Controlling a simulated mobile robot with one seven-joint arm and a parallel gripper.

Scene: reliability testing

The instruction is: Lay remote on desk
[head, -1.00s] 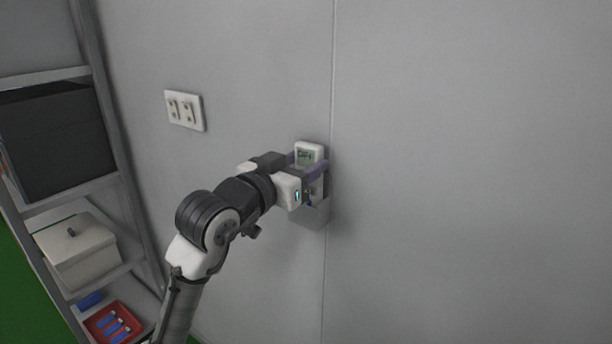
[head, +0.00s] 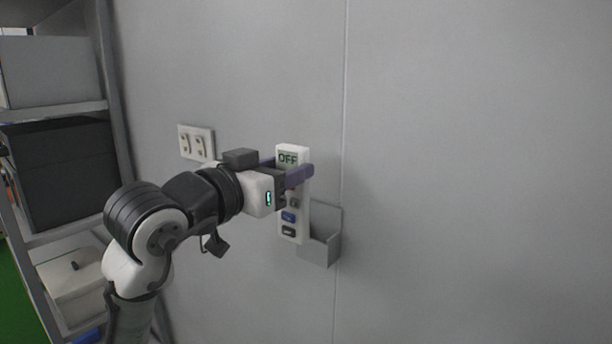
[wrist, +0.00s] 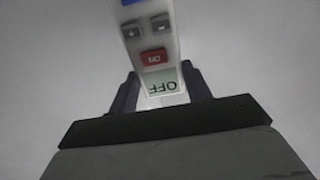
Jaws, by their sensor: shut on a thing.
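The remote (head: 289,217) is a white handset with a small screen reading OFF and blue and dark buttons. It hangs upright in my gripper (head: 289,174), which is shut on its upper part in front of the wall. In the head view the remote's lower end is in front of and beside the grey wall holder (head: 326,240); I cannot tell whether they touch. In the wrist view the remote (wrist: 151,38) shows a red ON button and its screen, with my gripper's fingers (wrist: 158,92) on either side. No desk is in view.
A grey wall fills the middle and right. A metal shelf (head: 70,112) at the left holds a grey box (head: 52,72), a black box (head: 60,170) and a pale lidded box (head: 75,288).

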